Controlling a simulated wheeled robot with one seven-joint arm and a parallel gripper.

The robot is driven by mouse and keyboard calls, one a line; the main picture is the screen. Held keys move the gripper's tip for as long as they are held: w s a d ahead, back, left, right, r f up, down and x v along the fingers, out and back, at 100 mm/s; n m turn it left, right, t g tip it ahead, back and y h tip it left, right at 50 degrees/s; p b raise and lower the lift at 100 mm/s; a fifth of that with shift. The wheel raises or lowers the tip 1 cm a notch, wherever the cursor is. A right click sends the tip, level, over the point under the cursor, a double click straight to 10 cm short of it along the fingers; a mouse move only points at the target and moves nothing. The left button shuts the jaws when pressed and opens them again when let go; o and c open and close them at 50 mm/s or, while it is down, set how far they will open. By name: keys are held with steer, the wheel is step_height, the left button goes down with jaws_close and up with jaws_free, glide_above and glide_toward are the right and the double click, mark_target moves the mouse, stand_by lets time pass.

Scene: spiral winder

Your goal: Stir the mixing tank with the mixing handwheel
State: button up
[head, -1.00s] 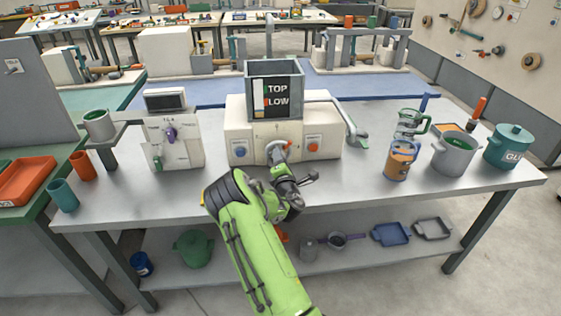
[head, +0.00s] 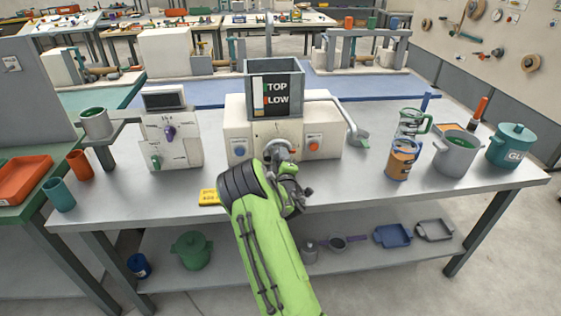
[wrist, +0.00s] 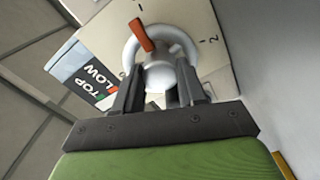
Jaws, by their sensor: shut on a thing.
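The mixing tank (head: 274,97) is a grey open-topped box with a TOP/LOW level label, standing on a cream housing. The mixing handwheel (head: 278,149) is a pale grey wheel on the housing's front, partly hidden by my wrist. In the wrist view the handwheel (wrist: 182,40) faces me, with an orange-red piece across its upper rim and numbers on the panel around it. My gripper (wrist: 160,82) is shut on the handwheel, its two dark fingers on either side of the wheel's lower part. The tank's inside is hardly visible.
A blue knob (head: 239,151) and an orange knob (head: 314,144) flank the handwheel. A spout (head: 358,137) reaches out at the right. A control box (head: 172,138) stands left, a yellow object (head: 209,197) near the front edge.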

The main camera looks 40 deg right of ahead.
steer(key=shift+m, duration=0.6)
steer(key=o, duration=1.1)
steer(key=shift+c, duration=0.2)
steer(key=b+v, duration=0.6)
steer(key=v, duration=0.9)
steer(key=shift+s+a, duration=0.25)
steer(key=shift+a, duration=0.05)
